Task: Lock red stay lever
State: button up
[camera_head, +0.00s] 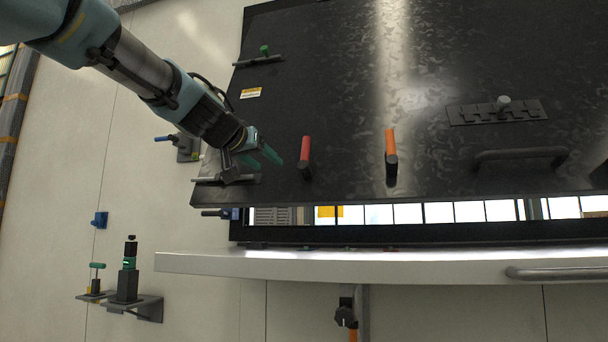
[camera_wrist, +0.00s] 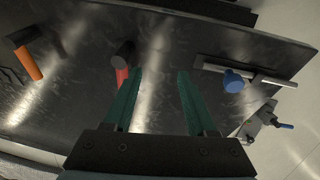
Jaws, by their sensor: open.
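The red stay lever (camera_head: 305,149) stands on the lower left part of a dark tilted panel (camera_head: 330,80), its red handle pointing up from a black pivot. In the wrist view the red lever (camera_wrist: 121,76) shows just left of my gripper's left finger, partly hidden by it. My gripper (camera_head: 273,155) is open, with green fingers, and sits just left of the red lever in the head view. In the wrist view my gripper (camera_wrist: 160,74) has nothing between its fingers. I cannot tell whether a finger touches the lever.
An orange lever (camera_head: 391,146) stands to the right of the red one. A bar with a blue knob (camera_wrist: 234,82) lies right of my fingers in the wrist view. A black handle (camera_head: 520,156) and a hinge-like plate (camera_head: 497,110) are farther right. A white ledge (camera_head: 400,265) runs below.

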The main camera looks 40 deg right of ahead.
jog(key=m+h, duration=0.1)
jog(key=h, duration=0.1)
send_near(304, 146)
jog(key=shift+g, duration=0.3)
jog(key=p+x, duration=0.5)
jog(key=x, duration=0.5)
jog(key=shift+w+a+r, duration=0.1)
jog(key=shift+w+d, duration=0.2)
jog(key=shift+d, duration=0.3)
grip_shut()
